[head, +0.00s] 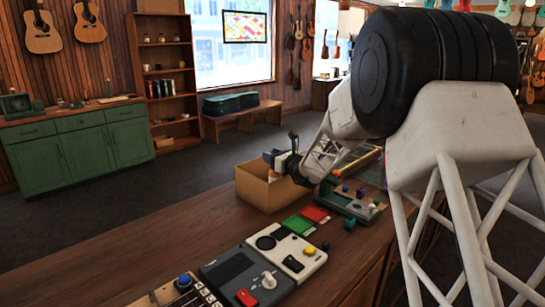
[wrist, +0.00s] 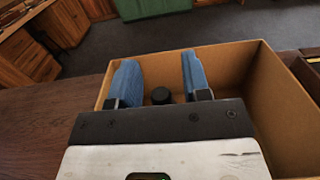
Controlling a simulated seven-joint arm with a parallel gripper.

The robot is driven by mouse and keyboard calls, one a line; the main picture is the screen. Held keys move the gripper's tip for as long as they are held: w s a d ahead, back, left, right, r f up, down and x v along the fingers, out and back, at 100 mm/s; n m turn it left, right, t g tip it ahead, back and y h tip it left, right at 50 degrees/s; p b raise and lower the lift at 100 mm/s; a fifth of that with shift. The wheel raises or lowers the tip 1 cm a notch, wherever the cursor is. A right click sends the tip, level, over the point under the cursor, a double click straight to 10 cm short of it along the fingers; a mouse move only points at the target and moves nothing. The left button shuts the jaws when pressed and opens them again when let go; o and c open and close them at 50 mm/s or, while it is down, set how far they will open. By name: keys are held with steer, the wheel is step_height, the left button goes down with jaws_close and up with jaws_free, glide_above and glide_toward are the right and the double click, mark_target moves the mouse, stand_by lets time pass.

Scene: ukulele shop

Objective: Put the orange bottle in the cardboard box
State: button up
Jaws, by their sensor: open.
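The open-topped cardboard box (head: 262,193) stands on the wooden counter in the head view. It also fills much of the wrist view (wrist: 285,105). My gripper (head: 272,157) is over the box, its blue fingers apart. In the wrist view the gripper (wrist: 157,65) has nothing pinched between its fingers. A round black cap (wrist: 161,95) shows between and below them, inside the box. A small orange patch shows below the fingers in the head view, at the box opening. The cap and patch may belong to the orange bottle; its body is mostly hidden.
On the counter are a grey and black control panel (head: 286,246), green and red pads (head: 298,224), and a green device with knobs (head: 352,205) right of the box. A green cabinet (head: 75,150) and a bench (head: 240,119) stand farther back, across open floor.

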step_height(320, 180, down, 2)
steer(key=shift+s, duration=0.15)
steer(key=shift+d+r, duration=0.1)
steer(key=shift+r, duration=0.35)
steer(key=r+v, duration=0.1)
steer(key=v, duration=1)
steer(key=shift+s+d+r, duration=0.25)
steer(key=s+a+r+n+g+h, duration=0.15)
steer(key=s+n+g, duration=0.4)
steer(key=s, duration=0.75)
steer(key=s+r+n+g+h, duration=0.1)
steer(key=s+r+n+g, duration=0.2)
steer(key=s+n, duration=0.8)
steer(key=s+d+f+n+h, duration=0.1)
steer(key=s+d+n+h, duration=0.2)
steer(key=s, duration=0.7)
steer(key=s+d+f+n+g+h, duration=0.1)
steer(key=s+d+n+h, duration=0.3)
steer(key=s, duration=0.6)
steer(key=s+d+f+n+h, duration=0.1)
steer(key=s+d+n+h, duration=0.2)
steer(key=s+d, duration=0.3)
steer(key=s, duration=0.4)
steer(key=shift+s+f+g, duration=0.3)
steer(key=shift+f+g, duration=0.05)
